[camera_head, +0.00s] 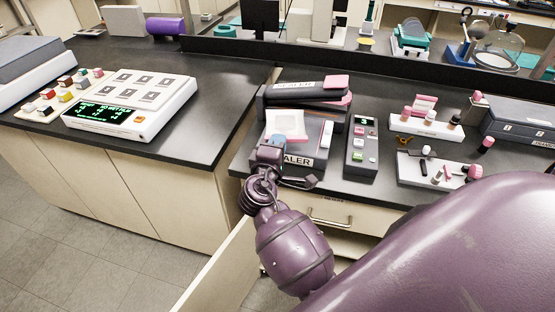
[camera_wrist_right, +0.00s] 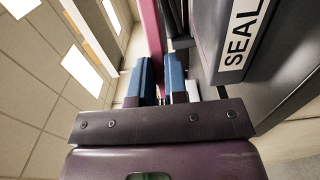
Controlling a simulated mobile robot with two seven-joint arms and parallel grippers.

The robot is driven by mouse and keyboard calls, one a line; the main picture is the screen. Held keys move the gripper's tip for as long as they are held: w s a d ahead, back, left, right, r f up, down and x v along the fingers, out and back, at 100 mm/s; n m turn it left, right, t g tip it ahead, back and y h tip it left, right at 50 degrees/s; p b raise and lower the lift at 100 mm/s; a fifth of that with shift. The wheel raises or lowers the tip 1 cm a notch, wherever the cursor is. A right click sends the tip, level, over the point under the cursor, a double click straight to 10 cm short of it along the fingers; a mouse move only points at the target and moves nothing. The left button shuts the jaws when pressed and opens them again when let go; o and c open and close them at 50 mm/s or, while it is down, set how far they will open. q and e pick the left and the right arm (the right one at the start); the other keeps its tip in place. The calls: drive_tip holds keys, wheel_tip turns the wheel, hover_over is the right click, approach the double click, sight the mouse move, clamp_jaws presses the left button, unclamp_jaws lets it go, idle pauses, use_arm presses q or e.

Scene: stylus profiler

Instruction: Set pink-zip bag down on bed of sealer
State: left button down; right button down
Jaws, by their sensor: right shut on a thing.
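The sealer (camera_head: 297,157) is a dark grey machine on the bench with a raised upper arm and a SEALER label on its front; its labelled front also shows in the right wrist view (camera_wrist_right: 243,38). The pink-zip bag (camera_head: 287,122) is a pale flat pouch with a pinkish edge, over the sealer's bed. My right gripper (camera_head: 271,146) is shut on the bag's near edge. In the right wrist view its blue fingers (camera_wrist_right: 162,82) are close together. I cannot tell whether the bag touches the bed. My left gripper is not in view.
A control box (camera_head: 361,147) with buttons stands right of the sealer. Further right are a rack (camera_head: 427,124) and a tray (camera_head: 431,171) with small pink-capped items. A device with a green display (camera_head: 131,107) sits on the left bench. An open drawer (camera_head: 330,214) is below the sealer.

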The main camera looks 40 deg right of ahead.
drive_tip(key=shift+f+b, duration=0.35)
drive_tip(key=shift+f, duration=2.05)
drive_tip(key=shift+f, duration=0.2)
drive_tip(key=c, duration=1.1)
unclamp_jaws()
drive_tip(key=shift+c, duration=0.2)
drive_tip(key=shift+r, duration=0.1)
drive_tip(key=shift+r, duration=0.1)
drive_tip(key=shift+s, duration=0.1)
